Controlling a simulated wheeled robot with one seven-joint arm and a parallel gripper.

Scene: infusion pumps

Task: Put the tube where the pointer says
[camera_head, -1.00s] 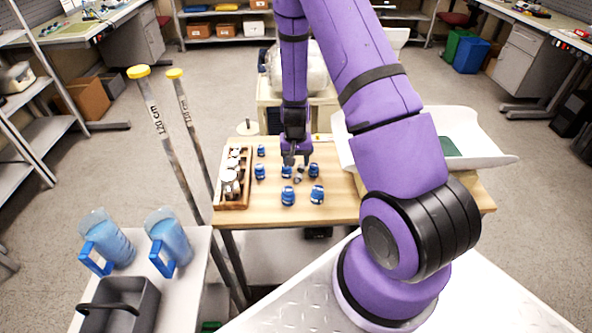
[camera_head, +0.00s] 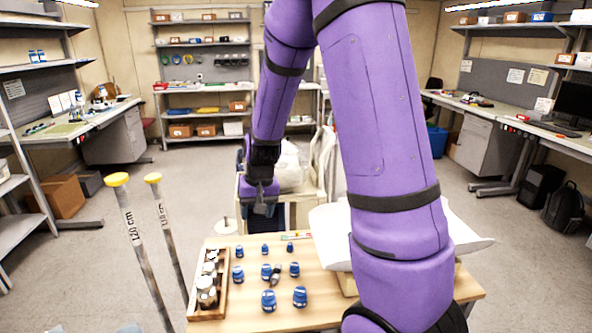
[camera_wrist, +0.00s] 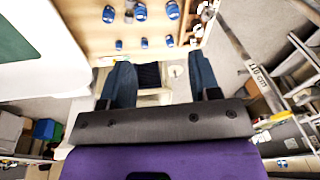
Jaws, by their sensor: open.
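A small dark and silvery tube (camera_head: 276,273) sits tilted among several blue-capped jars (camera_head: 269,299) on the wooden table (camera_head: 330,310). I cannot tell whether it lies flat or leans on a jar. In the wrist view it shows at the top, between blue caps (camera_wrist: 129,14). My gripper (camera_head: 264,203) is raised behind the table's far edge, well away from the tube. Its fingers in the wrist view (camera_wrist: 162,78) are apart with nothing between them. No pointer can be made out clearly; a thin coloured strip (camera_head: 297,237) lies at the far edge.
A wooden tray (camera_head: 227,284) with several jars stands at the table's left. A white basin (camera_head: 330,228) is at the right, partly behind my arm. Two yellow-topped poles (camera_head: 130,225) rise left of the table. A white cart stands behind it.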

